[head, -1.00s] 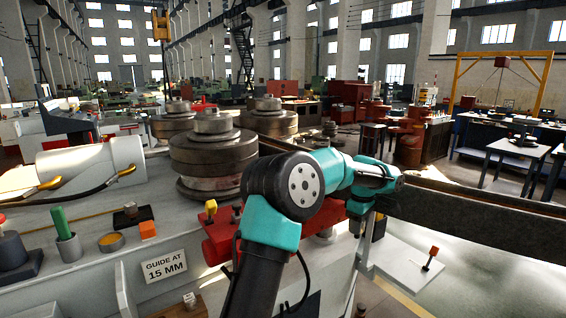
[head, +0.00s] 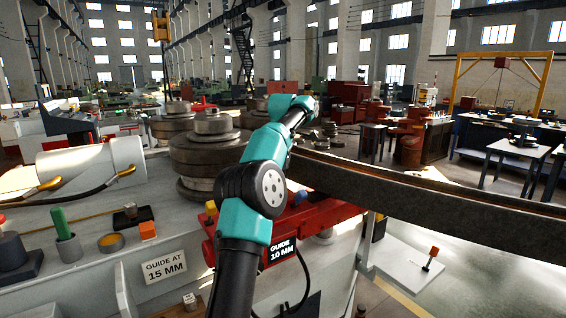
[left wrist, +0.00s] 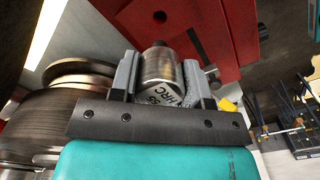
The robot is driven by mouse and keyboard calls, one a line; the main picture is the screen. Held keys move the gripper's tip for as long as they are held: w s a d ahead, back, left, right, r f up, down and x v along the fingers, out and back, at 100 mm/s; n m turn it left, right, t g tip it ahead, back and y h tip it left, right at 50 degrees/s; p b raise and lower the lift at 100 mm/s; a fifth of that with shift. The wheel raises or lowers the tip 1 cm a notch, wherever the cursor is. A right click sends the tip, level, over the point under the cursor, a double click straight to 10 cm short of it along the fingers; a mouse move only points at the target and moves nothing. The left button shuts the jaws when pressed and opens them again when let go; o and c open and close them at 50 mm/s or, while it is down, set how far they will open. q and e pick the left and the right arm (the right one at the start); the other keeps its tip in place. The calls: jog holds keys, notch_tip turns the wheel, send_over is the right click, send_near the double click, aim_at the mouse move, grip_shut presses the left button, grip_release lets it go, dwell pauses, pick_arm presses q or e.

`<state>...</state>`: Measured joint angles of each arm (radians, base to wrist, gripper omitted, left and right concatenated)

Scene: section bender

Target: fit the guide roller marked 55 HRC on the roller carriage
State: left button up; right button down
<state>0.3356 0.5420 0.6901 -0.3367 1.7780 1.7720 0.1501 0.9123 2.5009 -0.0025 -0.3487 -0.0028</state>
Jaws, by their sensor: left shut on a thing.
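In the left wrist view the guide roller (left wrist: 158,70), a shiny steel cylinder with a dark stub at its far end, sits between the grey fingers of my left gripper (left wrist: 160,82). The gripper is shut on it. Its near face reads 55 HRC. A red part (left wrist: 205,30) with a dark round hole lies beyond the roller; a gap between them is hard to judge. In the head view the red roller carriage (head: 330,216) is partly behind my arm. My left gripper and the roller are hidden there behind my raised wrist. My right gripper is in neither view.
Large stacked bending rolls (head: 205,155) stand left of my arm. A long dark steel section (head: 430,200) runs off to the right. A green-handled tool stands in a cup (head: 69,248).

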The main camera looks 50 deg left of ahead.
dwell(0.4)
pick_arm(q)
jog(key=shift+f, duration=2.9)
jog(key=shift+f, duration=1.9)
jog(key=o, duration=1.3)
jog(key=shift+f, duration=0.1)
